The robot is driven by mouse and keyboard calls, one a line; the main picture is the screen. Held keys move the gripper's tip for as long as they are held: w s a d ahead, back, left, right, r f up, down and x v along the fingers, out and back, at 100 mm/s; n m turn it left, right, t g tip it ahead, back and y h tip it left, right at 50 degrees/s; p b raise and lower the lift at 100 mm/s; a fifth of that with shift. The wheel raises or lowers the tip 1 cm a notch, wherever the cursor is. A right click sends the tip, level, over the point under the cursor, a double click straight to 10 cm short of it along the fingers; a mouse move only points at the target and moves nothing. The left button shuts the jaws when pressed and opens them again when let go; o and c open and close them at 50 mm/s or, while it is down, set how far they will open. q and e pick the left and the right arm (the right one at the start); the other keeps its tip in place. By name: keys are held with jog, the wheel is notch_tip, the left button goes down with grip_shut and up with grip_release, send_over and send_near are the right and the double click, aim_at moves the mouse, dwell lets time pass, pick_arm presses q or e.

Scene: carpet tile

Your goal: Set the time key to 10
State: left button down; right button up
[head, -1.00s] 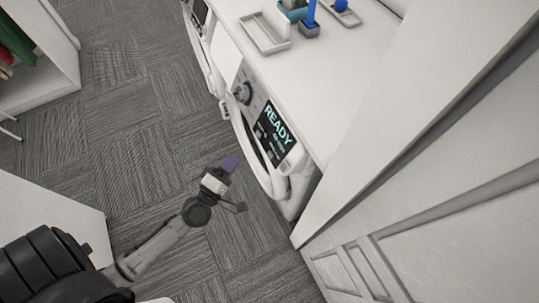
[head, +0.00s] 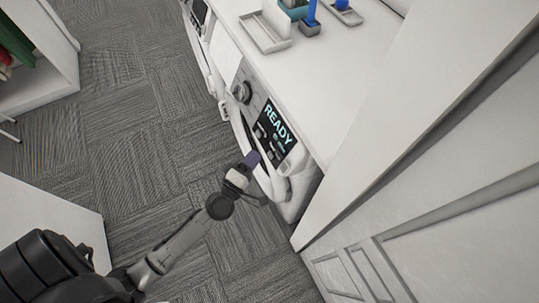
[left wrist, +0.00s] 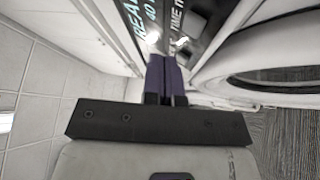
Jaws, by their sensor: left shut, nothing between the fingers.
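The machine's control panel (head: 277,128) is on the front of a white appliance under the counter. Its dark display reads READY, with keys below it. In the left wrist view the display (left wrist: 150,14) shows parts of "READ", "40" and "TIME" close ahead, cut off by the frame edge. My left gripper (head: 251,158) is shut and empty, its purple fingers near the lower part of the panel. The fingers also show in the left wrist view (left wrist: 165,75), pointing at the panel just below the lettering. I cannot tell whether they touch a key. My right gripper is not in view.
A round knob (head: 242,92) sits left of the display. The counter (head: 320,75) holds a tray (head: 266,36) and small items. A white cabinet wall (head: 420,130) stands right. Carpet floor is free at left.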

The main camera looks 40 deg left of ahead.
aim_at(270, 155)
pick_arm(q)
jog(key=shift+w+d+f, duration=0.3)
jog(key=shift+w+f, duration=0.05)
jog(key=shift+w, duration=0.2)
dwell(0.4)
dwell(0.8)
dwell(0.6)
jog(key=shift+w+d, duration=0.1)
jog(key=shift+w, duration=0.05)
jog(key=shift+w+d+f, duration=0.1)
jog(key=shift+w+f, duration=0.05)
jog(key=shift+w, duration=0.05)
dwell(0.6)
